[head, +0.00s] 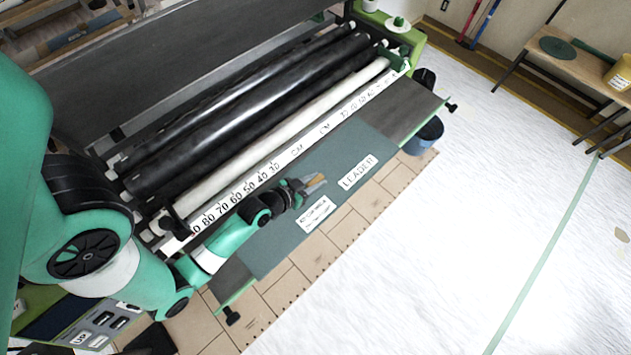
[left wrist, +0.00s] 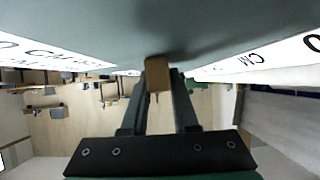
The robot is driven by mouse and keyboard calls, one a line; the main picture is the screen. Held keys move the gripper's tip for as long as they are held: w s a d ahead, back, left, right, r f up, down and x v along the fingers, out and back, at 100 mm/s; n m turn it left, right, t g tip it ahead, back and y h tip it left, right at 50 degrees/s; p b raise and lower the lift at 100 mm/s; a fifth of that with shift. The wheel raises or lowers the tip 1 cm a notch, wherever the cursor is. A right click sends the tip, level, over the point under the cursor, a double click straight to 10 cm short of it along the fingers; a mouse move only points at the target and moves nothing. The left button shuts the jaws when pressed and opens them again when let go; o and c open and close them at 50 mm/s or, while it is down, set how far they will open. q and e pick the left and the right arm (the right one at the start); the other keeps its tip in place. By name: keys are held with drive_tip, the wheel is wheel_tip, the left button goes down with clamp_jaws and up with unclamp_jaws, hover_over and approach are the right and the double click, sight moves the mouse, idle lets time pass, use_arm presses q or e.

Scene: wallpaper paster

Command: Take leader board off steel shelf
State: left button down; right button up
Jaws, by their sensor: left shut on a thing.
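The leader board (head: 335,150) is a flat grey-green panel with a white "LEADER" label, lying along the front of the wallpaper machine. The steel shelf (head: 408,108) shows as a dark strip past the board's right end and again at its lower left end; the rest is hidden under the board. My left gripper (head: 315,182) is over the middle of the board. In the left wrist view its fingers (left wrist: 158,88) are shut on a small brown block (left wrist: 157,72), which meets the grey-green board surface (left wrist: 215,30). The right gripper is not in view.
A printed ruler (head: 290,152) and several rollers (head: 250,105) run behind the board. A blue bin (head: 425,135) stands by the shelf's right end. A wooden bench (head: 575,70) is at the far right. The white floor (head: 450,240) in front is open.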

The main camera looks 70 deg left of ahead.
sight(320, 192)
use_arm(q)
wheel_tip(320, 192, up, 3)
drive_tip(key=shift+f+p, duration=0.1)
drive_tip(key=shift+p, duration=0.55)
drive_tip(key=r, duration=0.1)
drive_tip(key=d+r+p, duration=0.2)
drive_tip(key=shift+w+d+r, duration=0.25)
drive_tip(key=shift+w+r, duration=0.05)
drive_tip(key=shift+w, duration=0.1)
drive_tip(key=w+d+r+p, duration=0.2)
drive_tip(key=d+r+p, duration=0.3)
drive_tip(key=d, duration=0.6)
drive_tip(key=shift+w+r, duration=0.4)
drive_tip(key=shift+r, duration=0.4)
drive_tip(key=shift+d, duration=0.1)
